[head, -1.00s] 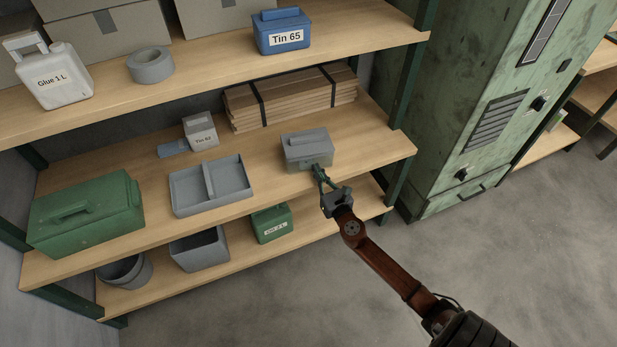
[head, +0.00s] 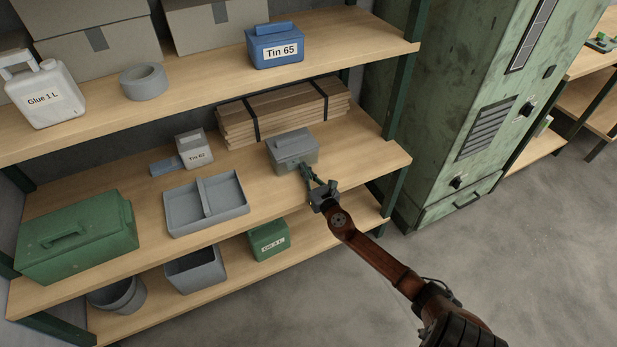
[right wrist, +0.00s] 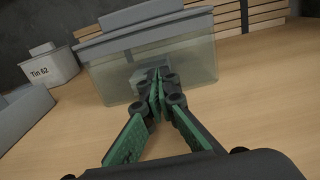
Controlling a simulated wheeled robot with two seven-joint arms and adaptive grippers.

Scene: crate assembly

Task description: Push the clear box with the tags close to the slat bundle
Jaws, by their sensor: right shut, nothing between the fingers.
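The clear box (head: 290,158) with a grey lid stands upright on the middle shelf; it also shows in the right wrist view (right wrist: 197,62). A small greyish shape shows through its wall, too unclear to identify as tags. The slat bundle (head: 287,112), pale wooden slats with dark straps, lies just behind it; it also shows in the right wrist view (right wrist: 268,14). Any remaining gap is hard to judge. My right gripper (head: 306,170) is shut and empty, its green fingertips at the box's front wall, seemingly touching it. My left gripper is not in view.
A grey divided tray (head: 207,220) and a Tin 62 container (head: 195,155) stand left of the box. A green toolbox (head: 75,240) is farther left. The upper shelf (head: 350,55) overhangs behind. A green shelf post (head: 398,95) stands at the right.

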